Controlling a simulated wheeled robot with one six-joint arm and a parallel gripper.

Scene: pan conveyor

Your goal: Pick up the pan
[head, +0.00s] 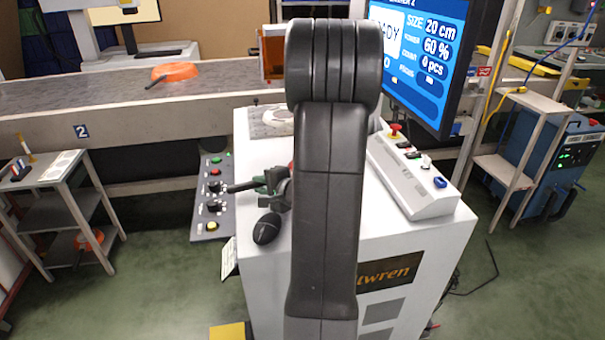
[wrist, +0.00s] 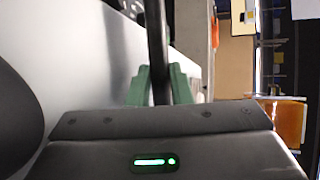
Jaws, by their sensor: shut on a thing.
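My gripper (head: 264,184), with green fingers, is over the white machine cabinet, left of my dark arm. In the wrist view the fingers (wrist: 158,86) are shut on a long dark handle (wrist: 155,40) that runs up between them. In the head view this handle (head: 240,187) sticks out to the left of the fingers. The body of whatever it belongs to is hidden behind my arm, so I cannot tell its shape. A separate orange pan (head: 176,71) with a dark handle lies on the conveyor (head: 60,97) at the back left.
The white cabinet (head: 400,265) carries a sloped button box (head: 415,180) and a monitor (head: 425,60). A button panel (head: 212,192) hangs at its left. A cart (head: 60,175) stands left, with an orange item (head: 89,239) low down. Green floor lies between.

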